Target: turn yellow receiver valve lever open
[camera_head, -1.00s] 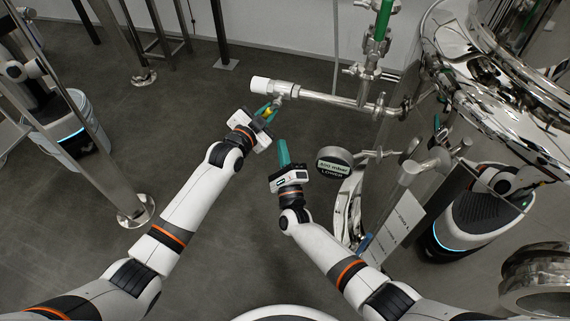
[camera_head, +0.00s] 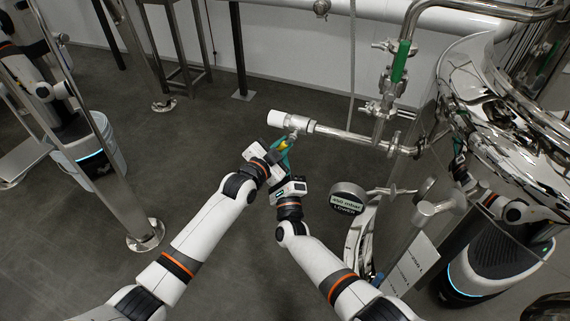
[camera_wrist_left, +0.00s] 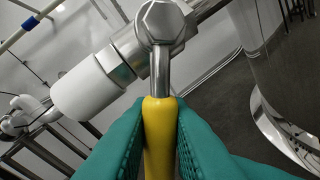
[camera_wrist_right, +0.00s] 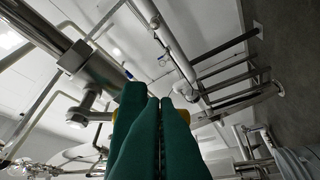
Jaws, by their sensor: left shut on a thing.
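The yellow receiver valve lever (camera_wrist_left: 161,140) runs from a hex bolt on the metal valve (camera_wrist_left: 125,53). In the head view a small bit of the yellow lever (camera_head: 284,146) shows below the horizontal pipe's end. My left gripper (camera_head: 277,150) is shut on the lever, with its green fingers on either side of the yellow sleeve. My right gripper (camera_head: 284,163) is beside it, its green fingers (camera_wrist_right: 157,135) together. In the right wrist view yellow (camera_wrist_right: 185,115) shows behind these fingers; I cannot tell whether they touch the lever.
The valve's pipe has a white end (camera_head: 277,118) and runs right toward the shiny tank (camera_head: 475,95). A steel post (camera_head: 110,150) stands at left. The grey floor (camera_head: 165,140) between is clear.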

